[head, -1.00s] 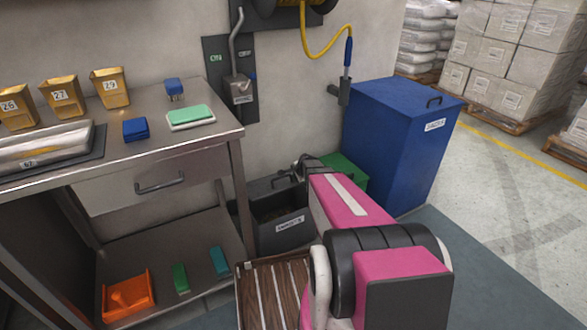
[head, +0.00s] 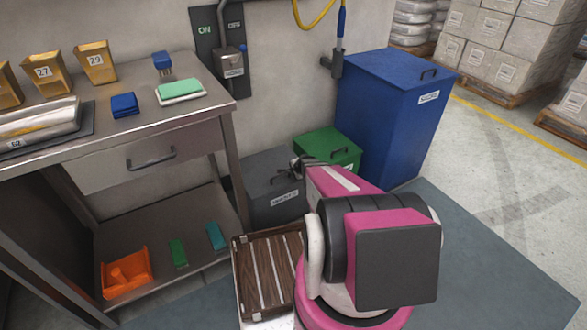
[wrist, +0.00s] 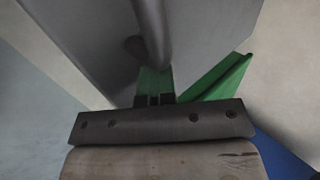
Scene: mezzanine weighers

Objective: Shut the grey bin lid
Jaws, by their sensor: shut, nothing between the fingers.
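The grey bin (head: 280,207) stands between the steel table and the green bin, with a white label on its front. Its lid (head: 262,167) lies down flat over the top in the head view, and the inside of the bin does not show. My gripper (head: 299,166) is at the lid's right side, near its handle (head: 279,179). In the wrist view my gripper (wrist: 155,100) is shut and empty, close to the grey lid (wrist: 85,40) and its handle bar (wrist: 152,30). I cannot tell whether the fingers touch the lid.
A green bin (head: 328,145) and a tall blue bin (head: 385,125) stand to the right. The steel table (head: 75,185) is close on the left. A wall panel with a lever (head: 230,60) is behind. Grey floor mat (head: 465,245) is free at right.

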